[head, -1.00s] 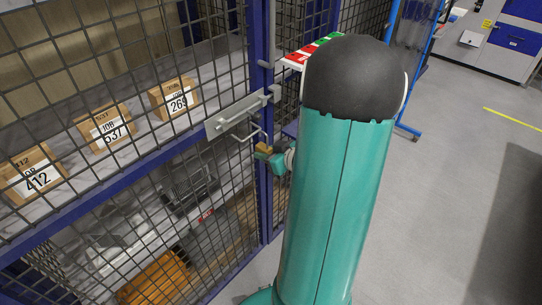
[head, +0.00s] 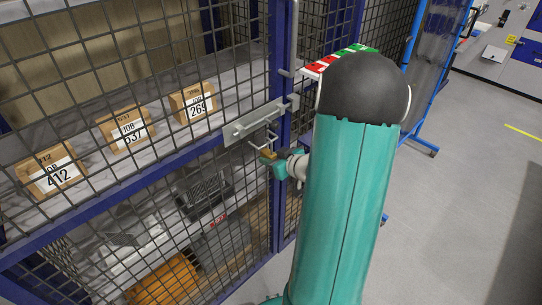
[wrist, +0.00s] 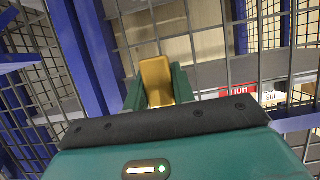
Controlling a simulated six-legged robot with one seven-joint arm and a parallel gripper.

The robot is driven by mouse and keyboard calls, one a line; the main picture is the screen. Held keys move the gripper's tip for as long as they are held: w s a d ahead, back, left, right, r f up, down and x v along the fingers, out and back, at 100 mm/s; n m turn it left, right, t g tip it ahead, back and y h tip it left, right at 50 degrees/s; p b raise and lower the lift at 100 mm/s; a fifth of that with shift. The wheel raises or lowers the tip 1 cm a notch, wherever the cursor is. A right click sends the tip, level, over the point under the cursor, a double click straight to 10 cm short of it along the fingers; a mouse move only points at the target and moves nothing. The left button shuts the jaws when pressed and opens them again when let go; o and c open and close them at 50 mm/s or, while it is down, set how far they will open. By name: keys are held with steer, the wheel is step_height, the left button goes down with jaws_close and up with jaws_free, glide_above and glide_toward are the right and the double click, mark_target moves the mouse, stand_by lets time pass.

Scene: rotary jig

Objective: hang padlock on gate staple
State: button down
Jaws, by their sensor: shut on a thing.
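A brass-coloured padlock (head: 268,154) is held in my gripper (head: 274,163), in front of the blue-framed mesh gate. In the wrist view the padlock body (wrist: 156,80) sits between the two green fingers of my gripper (wrist: 158,92), which are shut on it. A grey metal plate with a bolt (head: 252,124) is fixed on the gate by the post. A thin bent metal rod (head: 263,141) shows just below the plate, close above the padlock. I cannot tell whether it is the staple or the shackle, or whether padlock and gate touch.
Blue gate post (head: 284,80) and wire mesh stand close to my gripper. Behind the mesh, numbered boxes (head: 126,130) sit on a shelf, with an orange object (head: 163,280) lower down. A red, white and green strip (head: 330,62) lies beyond the post. Grey floor is open at right.

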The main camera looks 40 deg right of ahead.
steer(key=shift+f, duration=0.1)
steer(key=c, duration=1.1)
jaws_free()
steer(key=shift+s, duration=0.15)
steer(key=v, duration=1.3)
steer(key=shift+s+r, duration=0.2)
